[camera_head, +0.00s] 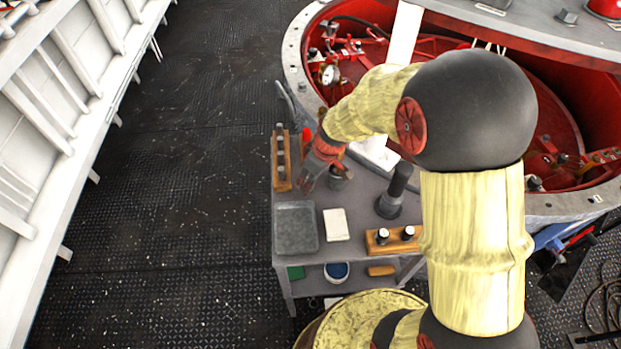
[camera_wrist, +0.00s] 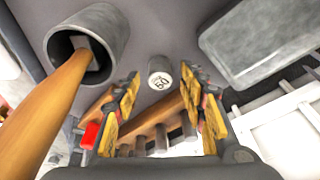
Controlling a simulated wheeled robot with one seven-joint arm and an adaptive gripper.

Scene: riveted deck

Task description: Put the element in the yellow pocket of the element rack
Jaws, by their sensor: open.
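A small grey cylinder with a white top marked "50" (camera_wrist: 160,72), which looks like the element, stands on the grey table. It is beyond my fingertips and roughly between them in the wrist view. My gripper (camera_wrist: 162,88) is open and empty, with yellow-and-black finger pads. In the head view my gripper (camera_head: 312,178) is low over the table's left part, and the element cannot be made out there. A wooden rack (camera_head: 281,172) with several grey pegs or elements stands at the table's left edge. It also shows behind my fingers in the wrist view (camera_wrist: 178,103). I cannot make out a yellow pocket.
A grey cup (camera_wrist: 105,28) with a wooden-handled tool stands close to my gripper. A grey tray (camera_head: 296,228), a white pad (camera_head: 336,225), a dark upright tool (camera_head: 392,200) and a second wooden block (camera_head: 378,247) stand on the table. A large red-lined vessel (camera_head: 293,60) is behind.

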